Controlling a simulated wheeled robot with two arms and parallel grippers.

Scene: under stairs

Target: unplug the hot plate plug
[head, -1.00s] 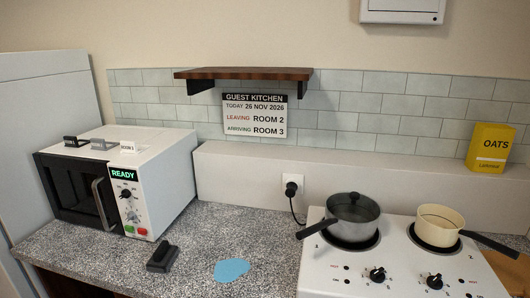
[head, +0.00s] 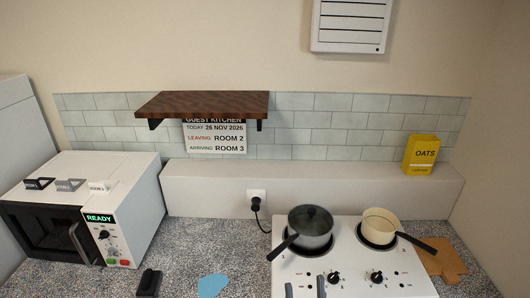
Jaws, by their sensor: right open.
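The black hot plate plug (head: 255,201) sits in a white wall socket (head: 257,193) on the low ledge behind the counter. Its black cord hangs down and runs to the white hot plate (head: 345,262). My right gripper (head: 305,289) shows only its two grey fingertips at the bottom edge, in front of the hot plate. They are apart with nothing between them, below and to the right of the plug. The rest of this gripper is out of frame. My left gripper is not in view.
A lidded grey pot (head: 311,232) and a cream pan (head: 380,226) stand on the hot plate. A microwave (head: 120,220) stands left, a wooden shelf (head: 205,103) above. A blue cloth-like piece (head: 212,286) and a black object (head: 149,283) lie on the counter.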

